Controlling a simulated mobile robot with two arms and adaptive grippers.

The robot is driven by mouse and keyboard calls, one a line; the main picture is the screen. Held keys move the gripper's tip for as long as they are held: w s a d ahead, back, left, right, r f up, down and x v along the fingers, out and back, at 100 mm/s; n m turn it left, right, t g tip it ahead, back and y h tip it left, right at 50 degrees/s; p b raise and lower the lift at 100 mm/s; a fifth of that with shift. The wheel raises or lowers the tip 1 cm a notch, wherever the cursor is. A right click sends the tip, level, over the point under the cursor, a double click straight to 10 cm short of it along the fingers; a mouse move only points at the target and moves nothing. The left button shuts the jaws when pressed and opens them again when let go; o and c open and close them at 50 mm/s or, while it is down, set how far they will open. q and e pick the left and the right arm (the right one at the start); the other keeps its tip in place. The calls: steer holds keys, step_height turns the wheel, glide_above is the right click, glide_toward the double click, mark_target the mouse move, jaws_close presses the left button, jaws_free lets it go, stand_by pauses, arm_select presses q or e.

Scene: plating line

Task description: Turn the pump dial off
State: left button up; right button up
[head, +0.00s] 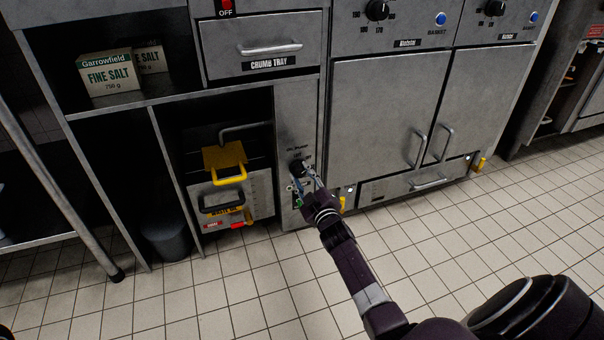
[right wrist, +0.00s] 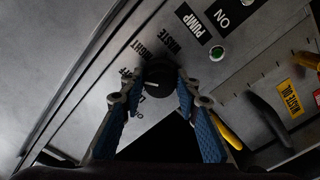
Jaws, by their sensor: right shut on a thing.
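The pump dial is a small black round knob (head: 297,167) on the narrow grey panel below the crumb tray. In the right wrist view the dial (right wrist: 160,74) sits between my fingertips, with a pale pointer mark on its face. Printed words, including OFF and WASTE, ring it, upside down and partly hidden. My right gripper (head: 305,178) is at the panel and shut on the dial; its blue-padded fingers (right wrist: 162,98) flank the knob. A green lamp (right wrist: 217,53) shows beside the PUMP ON labels. My left gripper is out of view.
A yellow-handled unit and a waste oil container (head: 225,208) stand in the open bay left of the panel. Closed fryer doors (head: 385,110) with handles are to the right. A grey bin (head: 167,241) stands at the left. The tiled floor in front is clear.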

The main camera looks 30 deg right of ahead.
steer(key=shift+n, duration=0.6)
steer(key=o, duration=1.2)
steer(key=shift+c, duration=0.2)
steer(key=shift+s, duration=0.15)
steer(key=v, duration=1.1)
steer(key=shift+s, duration=0.35)
steer(key=shift+a, duration=0.1)
